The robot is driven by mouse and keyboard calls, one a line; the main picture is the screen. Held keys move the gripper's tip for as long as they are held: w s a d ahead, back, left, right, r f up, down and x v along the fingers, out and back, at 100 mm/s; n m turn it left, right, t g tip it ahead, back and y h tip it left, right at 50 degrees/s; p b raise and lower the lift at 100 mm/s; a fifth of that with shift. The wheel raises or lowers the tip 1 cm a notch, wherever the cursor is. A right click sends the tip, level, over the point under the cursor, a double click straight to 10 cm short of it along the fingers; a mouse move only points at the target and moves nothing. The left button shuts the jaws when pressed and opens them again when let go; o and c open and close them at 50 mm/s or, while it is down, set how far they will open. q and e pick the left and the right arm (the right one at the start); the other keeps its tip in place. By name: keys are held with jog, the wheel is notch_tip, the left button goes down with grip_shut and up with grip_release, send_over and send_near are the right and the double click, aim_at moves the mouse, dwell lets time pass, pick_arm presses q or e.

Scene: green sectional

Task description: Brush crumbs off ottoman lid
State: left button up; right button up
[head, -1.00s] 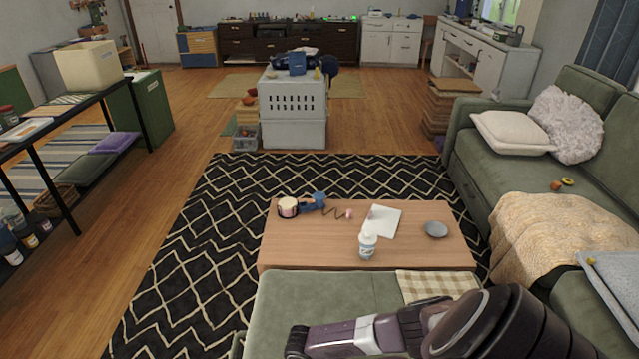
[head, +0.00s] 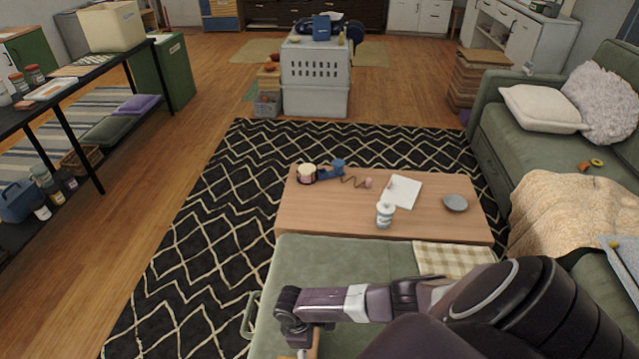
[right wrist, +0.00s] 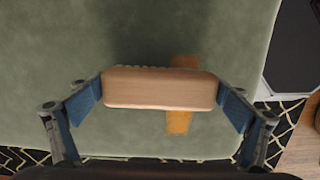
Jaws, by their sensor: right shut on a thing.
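The ottoman's green lid (head: 335,262) fills the lower middle of the head view and lies below the hand in the right wrist view (right wrist: 60,125). My right gripper (right wrist: 160,92) is shut on a wooden brush (right wrist: 160,90), with one blue pad at each end. Bristles show along its far edge; I cannot tell whether they touch the lid. An orange-brown patch (right wrist: 179,122), perhaps crumbs, shows on the lid on both sides of the brush, which hides its middle. In the head view my right arm hides much of the lid. My left gripper is not in view.
A checkered cloth (head: 455,260) lies on the lid's far right corner. A wooden coffee table (head: 330,215) stands just beyond, with a white bottle (head: 385,215), paper (head: 404,192) and a grey dish (head: 455,203). The green sofa (head: 510,150) is at the right. Patterned rug lies left.

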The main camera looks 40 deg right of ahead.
aim_at(276, 353)
jog(key=shift+w+a, duration=0.25)
jog(key=shift+a, duration=0.15)
jog(key=w+a+b, duration=0.2)
jog(key=w+a, duration=0.1)
jog(key=shift+w+a+f, duration=0.1)
jog(key=shift+w+a, duration=0.1)
jog(key=shift+w, duration=0.05)
jog(key=shift+w+a, duration=0.3)
jog(key=shift+w+a+f+b, duration=0.1)
jog(key=shift+w+a+b, duration=1.05)
jog(key=shift+w+a, duration=0.1)
jog(key=shift+o, duration=0.2)
jog(key=shift+w+a, duration=0.3)
jog(key=shift+w, duration=0.05)
jog(key=shift+c, duration=0.2)
